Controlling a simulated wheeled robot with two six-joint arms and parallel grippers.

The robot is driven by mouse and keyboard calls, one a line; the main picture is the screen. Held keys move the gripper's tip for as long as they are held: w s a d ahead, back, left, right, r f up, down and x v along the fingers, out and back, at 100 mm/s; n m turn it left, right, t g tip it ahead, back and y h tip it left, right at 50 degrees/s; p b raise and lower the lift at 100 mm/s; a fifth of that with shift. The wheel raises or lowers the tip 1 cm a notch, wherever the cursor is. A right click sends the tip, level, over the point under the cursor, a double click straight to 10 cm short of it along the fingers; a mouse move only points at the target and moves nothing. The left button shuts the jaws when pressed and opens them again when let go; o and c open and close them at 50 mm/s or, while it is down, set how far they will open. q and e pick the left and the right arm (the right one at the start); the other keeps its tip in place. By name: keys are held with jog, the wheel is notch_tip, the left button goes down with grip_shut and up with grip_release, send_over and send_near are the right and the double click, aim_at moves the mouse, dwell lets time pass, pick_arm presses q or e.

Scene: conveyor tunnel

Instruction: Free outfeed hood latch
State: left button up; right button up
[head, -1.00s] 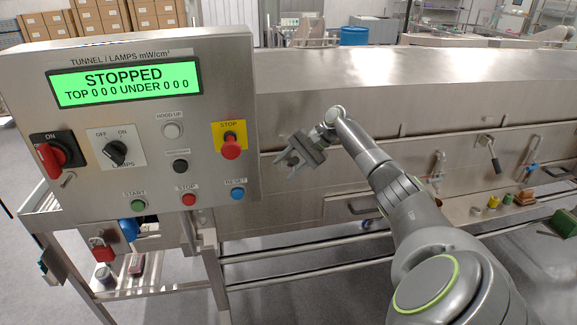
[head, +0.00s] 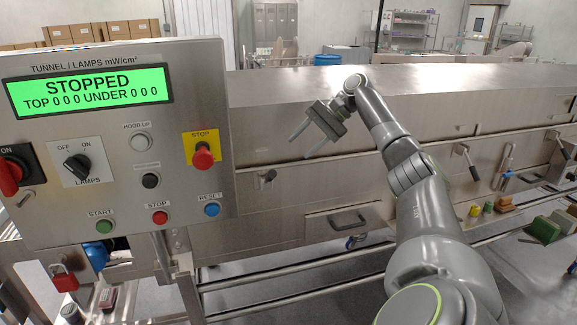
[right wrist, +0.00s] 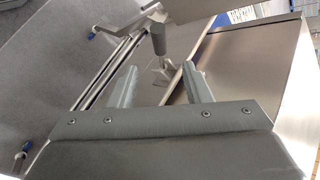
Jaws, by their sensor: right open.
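The long steel tunnel hood (head: 420,110) is lowered. A small metal lever latch (head: 263,178) sits on its front face, just right of the control panel. A latch of this kind shows between and beyond my fingers in the right wrist view (right wrist: 158,40). A second lever latch (head: 467,161) with a dark handle is further right. No label shows which is the outfeed one. My right gripper (head: 300,147) is open and empty, above and right of the near latch and apart from it; its fingers also show in the right wrist view (right wrist: 160,78). My left gripper is not in view.
The control panel (head: 110,190) stands close at left and its display reads STOPPED. A drawer-like front with a handle (head: 348,222) is below the hood. A red padlock (head: 64,278) hangs at lower left. Small coloured blocks (head: 488,208) sit on a ledge at right.

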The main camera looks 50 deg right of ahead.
jog(key=shift+v, duration=1.2)
jog(key=shift+f, duration=0.1)
